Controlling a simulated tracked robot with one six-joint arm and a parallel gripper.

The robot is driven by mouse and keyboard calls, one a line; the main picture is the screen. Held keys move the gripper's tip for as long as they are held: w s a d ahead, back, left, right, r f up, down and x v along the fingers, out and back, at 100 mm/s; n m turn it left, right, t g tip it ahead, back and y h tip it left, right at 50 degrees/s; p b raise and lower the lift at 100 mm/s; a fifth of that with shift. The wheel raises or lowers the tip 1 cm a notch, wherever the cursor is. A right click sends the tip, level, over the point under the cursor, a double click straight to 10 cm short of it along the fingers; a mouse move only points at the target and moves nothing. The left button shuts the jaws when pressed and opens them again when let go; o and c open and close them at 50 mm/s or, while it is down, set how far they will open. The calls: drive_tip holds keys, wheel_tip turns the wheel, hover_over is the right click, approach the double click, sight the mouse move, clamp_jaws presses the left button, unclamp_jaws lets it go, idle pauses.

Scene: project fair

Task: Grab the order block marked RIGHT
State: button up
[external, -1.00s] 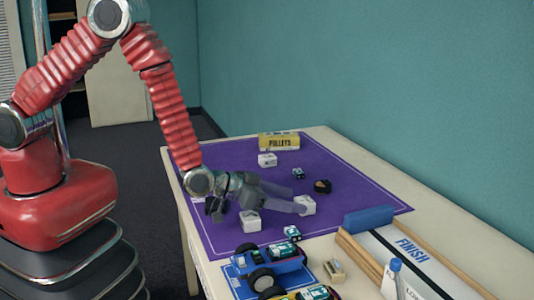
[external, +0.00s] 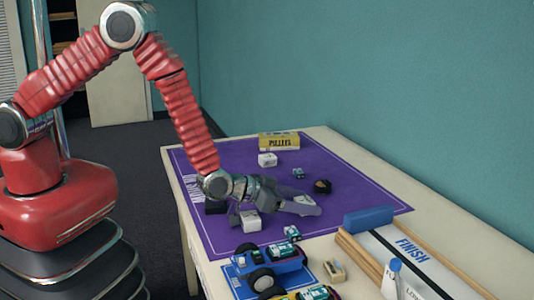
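My gripper (external: 302,205) is low over the purple mat (external: 325,165), its fingers pointing right. The fingers cover the spot where a white block stood, and I cannot see that block or tell whether the fingers are open or shut. A white block (external: 250,221) sits on the mat just left of and nearer than my fingers, apart from their tips. Another white block (external: 267,159) sits at the back, in front of the yellow PULLEYS box (external: 279,142). The markings on the blocks are too small to read, so I cannot tell which says RIGHT.
A small teal-and-black part (external: 298,173) and a dark round thing (external: 322,186) lie behind my gripper. A blue model car (external: 268,263) stands at the front. A wooden-railed FINISH track (external: 405,250) with a blue end block (external: 369,218) runs along the right.

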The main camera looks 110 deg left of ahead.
sight(303, 201)
drive_tip(key=c, duration=1.1)
drive_tip(key=shift+r, duration=0.15)
drive_tip(key=shift+r, duration=4.9)
